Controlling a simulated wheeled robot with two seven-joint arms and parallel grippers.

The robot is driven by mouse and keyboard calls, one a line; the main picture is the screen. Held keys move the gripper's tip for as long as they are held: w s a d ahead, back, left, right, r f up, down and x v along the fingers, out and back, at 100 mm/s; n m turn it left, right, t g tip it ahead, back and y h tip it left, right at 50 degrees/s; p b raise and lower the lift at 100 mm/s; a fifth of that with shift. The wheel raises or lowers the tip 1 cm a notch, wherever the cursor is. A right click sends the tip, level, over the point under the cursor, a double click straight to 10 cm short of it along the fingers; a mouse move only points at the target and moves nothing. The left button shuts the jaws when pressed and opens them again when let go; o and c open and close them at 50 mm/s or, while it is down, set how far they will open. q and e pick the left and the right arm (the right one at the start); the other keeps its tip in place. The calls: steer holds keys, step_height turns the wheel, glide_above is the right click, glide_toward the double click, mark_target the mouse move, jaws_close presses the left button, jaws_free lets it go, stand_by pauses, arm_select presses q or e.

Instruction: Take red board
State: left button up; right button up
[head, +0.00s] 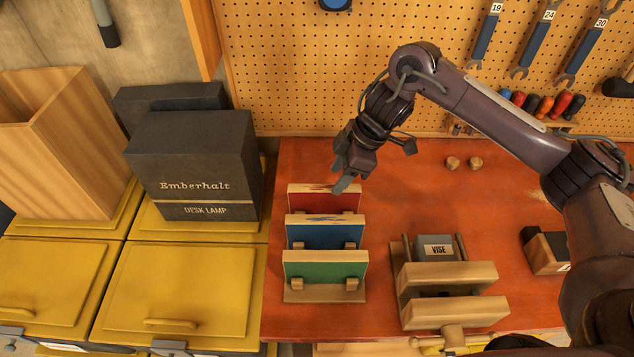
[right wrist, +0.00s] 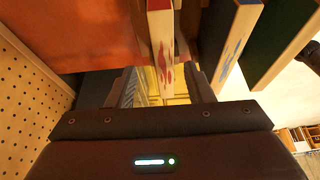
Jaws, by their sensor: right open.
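The red board (head: 322,202) stands upright at the back of a wooden rack (head: 325,296), behind the blue board (head: 325,236) and the green board (head: 325,272). Its pale top edge has red paint marks. My right gripper (head: 346,180) is open above the red board's right part, pointing down. In the right wrist view, the red board (right wrist: 160,50) appears in the gap between the two open fingers (right wrist: 165,90), with no clear contact. The blue board (right wrist: 236,45) lies to the right of the right finger. My left gripper is not in view.
A wooden vise (head: 450,290) stands right of the rack on the orange bench (head: 380,170). A dark Emberhalt desk lamp box (head: 195,160) stands left, on yellow bins (head: 178,290). A pegboard (head: 300,70) rises behind. The bench right of the red board is clear.

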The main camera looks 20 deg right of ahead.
mark_target(330, 187)
steer(key=shift+w+a+f, duration=0.1)
steer(key=shift+w+f, duration=0.1)
steer(key=shift+w, duration=0.1)
steer(key=shift+a+f, duration=0.15)
steer(key=shift+f, duration=0.25)
steer(key=shift+s+a+f, duration=0.35)
steer(key=shift+f, duration=0.3)
steer(key=p+x, duration=0.1)
steer(key=x, duration=0.3)
steer(key=shift+a+p, duration=0.25)
steer(key=shift+p, duration=0.05)
steer(key=shift+w+f, duration=0.1)
steer(key=shift+f, duration=0.25)
jaws_close()
